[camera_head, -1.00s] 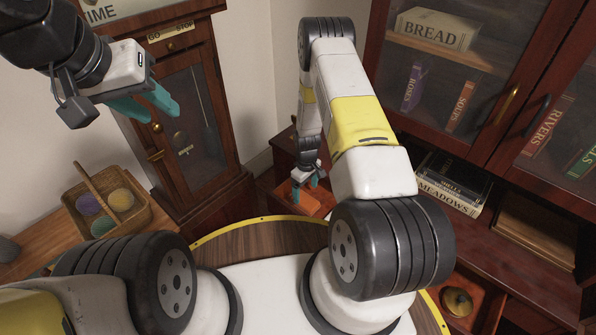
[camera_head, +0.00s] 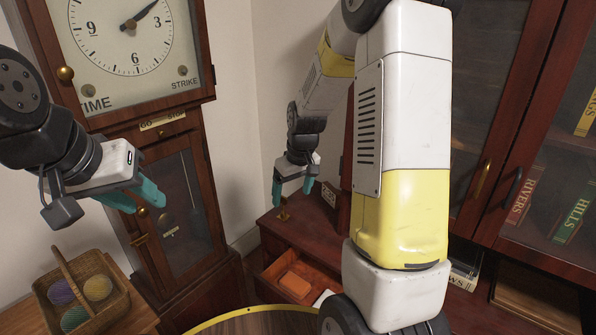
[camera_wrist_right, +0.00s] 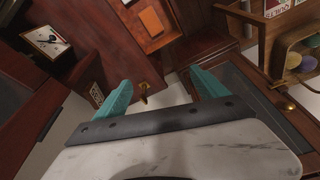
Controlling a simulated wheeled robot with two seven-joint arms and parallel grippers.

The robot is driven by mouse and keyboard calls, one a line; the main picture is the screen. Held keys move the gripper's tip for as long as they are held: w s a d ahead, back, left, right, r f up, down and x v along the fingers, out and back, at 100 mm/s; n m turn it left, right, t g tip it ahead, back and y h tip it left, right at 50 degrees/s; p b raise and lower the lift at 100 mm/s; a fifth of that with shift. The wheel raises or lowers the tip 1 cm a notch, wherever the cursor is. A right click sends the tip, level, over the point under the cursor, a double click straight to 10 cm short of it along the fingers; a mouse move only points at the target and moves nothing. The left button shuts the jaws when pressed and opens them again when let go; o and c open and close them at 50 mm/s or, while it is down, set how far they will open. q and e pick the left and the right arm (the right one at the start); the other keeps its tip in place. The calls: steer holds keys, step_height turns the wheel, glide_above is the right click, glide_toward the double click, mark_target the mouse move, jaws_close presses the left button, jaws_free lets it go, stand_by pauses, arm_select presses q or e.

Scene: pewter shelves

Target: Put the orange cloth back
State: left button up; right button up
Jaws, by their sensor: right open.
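The orange cloth (camera_head: 294,284) lies as a small folded block inside an open drawer (camera_head: 272,272) of the low dark-wood cabinet. It also shows in the right wrist view (camera_wrist_right: 151,21). My right gripper (camera_head: 292,190) is open and empty, fingers pointing down, above the cabinet top and higher than the drawer. In the right wrist view its two teal fingers (camera_wrist_right: 158,92) are wide apart with nothing between them. My left gripper (camera_head: 138,198) is in front of the clock case, with its teal fingers apart and nothing seen between them.
A small brass piece (camera_head: 284,213) stands on the cabinet top (camera_head: 312,236) below my right gripper. A tall clock (camera_head: 130,45) stands at left. A wicker basket (camera_head: 105,312) holds coloured balls. A glass-doored bookcase (camera_head: 500,130) is at right.

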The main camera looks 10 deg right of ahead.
steer(key=s+a+r+m+t+y, duration=0.1)
steer(key=s+r+m+t, duration=0.2)
steer(key=s+r, duration=1.6)
steer(key=s, duration=0.3)
steer(key=shift+s+a+r+m+t, duration=0.15)
steer(key=shift+s+a+m+t, duration=0.05)
steer(key=shift+s+m+t, duration=0.1)
